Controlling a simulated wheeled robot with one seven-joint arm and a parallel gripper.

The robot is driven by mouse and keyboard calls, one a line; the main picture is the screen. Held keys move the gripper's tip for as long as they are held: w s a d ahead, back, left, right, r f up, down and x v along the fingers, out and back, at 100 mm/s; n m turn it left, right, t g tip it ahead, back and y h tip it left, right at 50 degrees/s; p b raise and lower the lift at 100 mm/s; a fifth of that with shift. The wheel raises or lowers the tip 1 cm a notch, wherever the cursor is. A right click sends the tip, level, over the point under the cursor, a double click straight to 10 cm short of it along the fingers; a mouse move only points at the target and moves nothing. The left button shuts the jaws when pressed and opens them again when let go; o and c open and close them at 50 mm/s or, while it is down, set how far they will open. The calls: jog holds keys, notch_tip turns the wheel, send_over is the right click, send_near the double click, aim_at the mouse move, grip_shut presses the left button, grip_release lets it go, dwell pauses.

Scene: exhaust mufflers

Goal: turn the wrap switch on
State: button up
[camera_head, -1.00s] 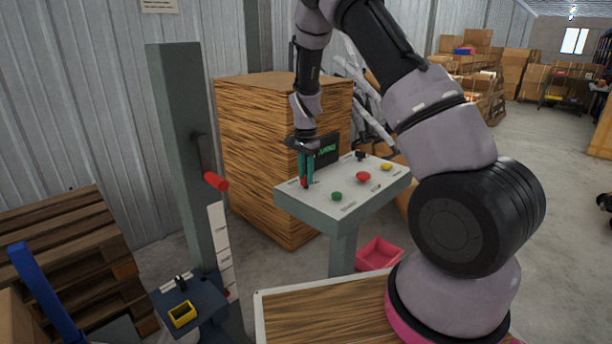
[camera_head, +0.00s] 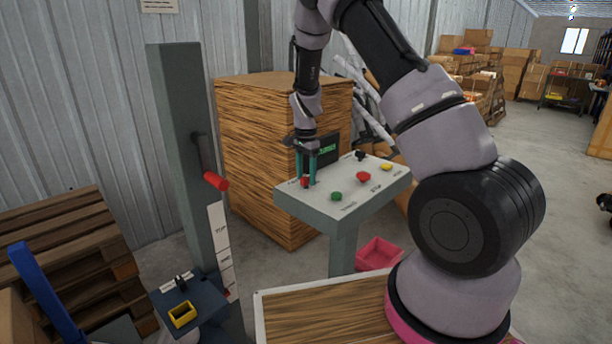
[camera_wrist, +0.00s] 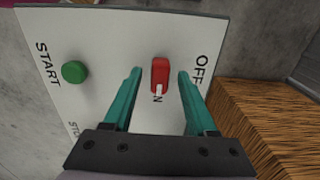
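The wrap switch is a small red knob (camera_wrist: 160,72) with a white mark at its lower end, on the light top of the control console (camera_head: 295,192). In the wrist view, the mark lies by a partly covered label of which "N" shows; "OFF" is printed to the right. My gripper (camera_wrist: 160,75) is open, one teal finger on each side of the knob, with a gap visible on both sides. In the head view, my gripper (camera_head: 306,180) points down at the console's left corner, and the red knob (camera_head: 305,183) shows between the fingers.
A green button (camera_head: 336,196) labelled START, a red button (camera_head: 363,177), a yellow button (camera_head: 387,167) and a small black control (camera_head: 360,156) share the console top. A dark display (camera_head: 328,150) stands behind my gripper. A post with a red-handled lever (camera_head: 216,181) is at left.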

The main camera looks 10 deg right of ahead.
notch_tip(320, 180, up, 11)
dwell(0.5)
jog(key=shift+f, duration=0.1)
notch_tip(320, 180, up, 12)
jog(key=n+t+y, duration=0.2)
send_over(307, 177)
jog(key=s+d, duration=0.2)
jog(key=s, duration=0.4)
jog(key=s+d+r+n+t, duration=0.1)
jog(key=s+d+r, duration=0.1)
jog(key=s+r, duration=0.6)
jog(key=s+d+r+n+t, duration=0.1)
jog(key=s+r+n+t, duration=0.1)
jog(key=s, duration=0.6)
jog(key=s+r+n+t, duration=0.1)
jog(key=s+n+t, duration=0.1)
jog(key=s, duration=0.7)
jog(key=shift+d+r, duration=0.35)
jog(key=shift+r, duration=0.05)
